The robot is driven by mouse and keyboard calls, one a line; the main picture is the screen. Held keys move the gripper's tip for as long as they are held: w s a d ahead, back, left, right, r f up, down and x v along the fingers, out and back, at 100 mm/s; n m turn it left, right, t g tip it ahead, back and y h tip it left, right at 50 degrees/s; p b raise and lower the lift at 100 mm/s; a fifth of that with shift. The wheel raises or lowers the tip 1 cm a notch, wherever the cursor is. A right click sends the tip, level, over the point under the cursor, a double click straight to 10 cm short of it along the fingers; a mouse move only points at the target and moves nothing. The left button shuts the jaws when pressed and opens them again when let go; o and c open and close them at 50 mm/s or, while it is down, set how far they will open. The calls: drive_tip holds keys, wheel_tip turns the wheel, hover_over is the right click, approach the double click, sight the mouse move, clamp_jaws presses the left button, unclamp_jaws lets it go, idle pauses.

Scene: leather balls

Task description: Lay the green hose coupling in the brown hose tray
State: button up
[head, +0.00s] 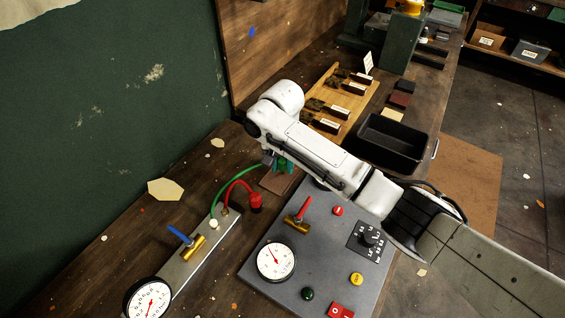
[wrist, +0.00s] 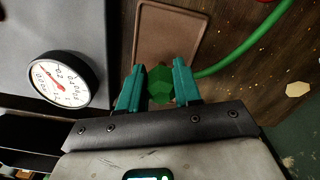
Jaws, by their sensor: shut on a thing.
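The green hose coupling (wrist: 159,84) is a faceted green piece between the teal fingers of my gripper (wrist: 158,88). My gripper is shut on it. The green hose (wrist: 240,55) runs off to the right in the wrist view. The brown hose tray (wrist: 168,28) is a shallow rectangle with a raised rim, and the coupling shows at its near end. I cannot tell whether the coupling touches it. In the head view my gripper (head: 283,165) is at the tray (head: 272,184), and my arm hides part of the tray.
A red hose with a red coupling (head: 256,203) arches just left of the tray. A grey panel (head: 318,243) with a gauge, red-handled valve and buttons stands close on the right. A black bin (head: 393,143) and wooden rack (head: 338,105) lie behind my arm.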

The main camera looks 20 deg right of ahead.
sight(282, 161)
drive_tip(key=shift+f, duration=0.1)
drive_tip(key=o, duration=1)
wheel_tip(282, 161, up, 12)
drive_tip(key=shift+r+p, duration=0.15)
drive_tip(key=shift+p, duration=0.3)
